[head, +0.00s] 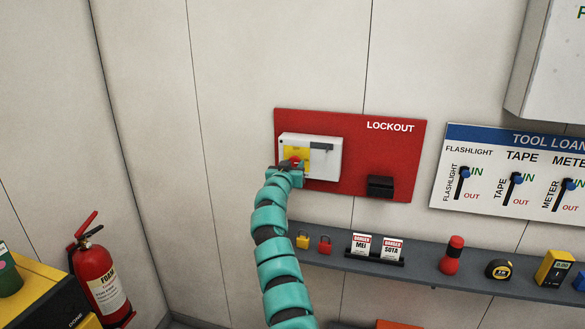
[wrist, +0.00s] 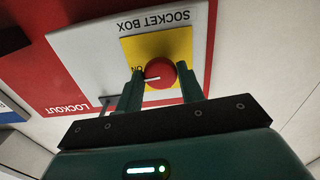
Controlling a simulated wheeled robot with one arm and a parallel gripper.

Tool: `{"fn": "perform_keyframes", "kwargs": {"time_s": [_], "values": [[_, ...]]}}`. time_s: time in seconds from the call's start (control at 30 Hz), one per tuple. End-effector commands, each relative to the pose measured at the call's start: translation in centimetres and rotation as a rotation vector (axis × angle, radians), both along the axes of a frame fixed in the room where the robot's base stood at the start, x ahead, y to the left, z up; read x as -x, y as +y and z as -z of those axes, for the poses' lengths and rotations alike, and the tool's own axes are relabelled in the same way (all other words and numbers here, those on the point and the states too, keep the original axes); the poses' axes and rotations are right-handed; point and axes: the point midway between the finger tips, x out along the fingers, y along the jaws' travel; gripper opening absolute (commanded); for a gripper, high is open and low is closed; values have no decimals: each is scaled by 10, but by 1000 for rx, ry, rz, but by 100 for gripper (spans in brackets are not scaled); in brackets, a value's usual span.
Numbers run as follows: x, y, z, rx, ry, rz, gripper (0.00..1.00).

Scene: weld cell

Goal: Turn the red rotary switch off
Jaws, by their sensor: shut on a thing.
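The red rotary switch (wrist: 161,72) is a round red knob on a yellow plate (wrist: 183,44) on the white socket box (wrist: 85,45). In the wrist view, which is upside down, its white pointer line lies about level, toward the picture's left by the ON label. My gripper (wrist: 162,77) has one finger on each side of the knob and is shut on it. In the head view my gripper (head: 290,171) is at the box's lower left and mostly hides the switch (head: 296,161).
The box is on a red LOCKOUT board (head: 390,155) with a black holder (head: 380,186). Below, a grey shelf (head: 420,268) carries padlocks, danger tags, a red cylinder and a tape measure. A fire extinguisher (head: 98,275) stands at left; a tool loan board (head: 500,200) hangs at right.

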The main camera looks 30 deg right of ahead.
Motion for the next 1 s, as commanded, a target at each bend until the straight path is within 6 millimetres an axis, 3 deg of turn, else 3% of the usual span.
{"fn": "perform_keyframes", "kwargs": {"time_s": [1.0], "values": [[1,-1,-2,587,690,-1,15]]}}
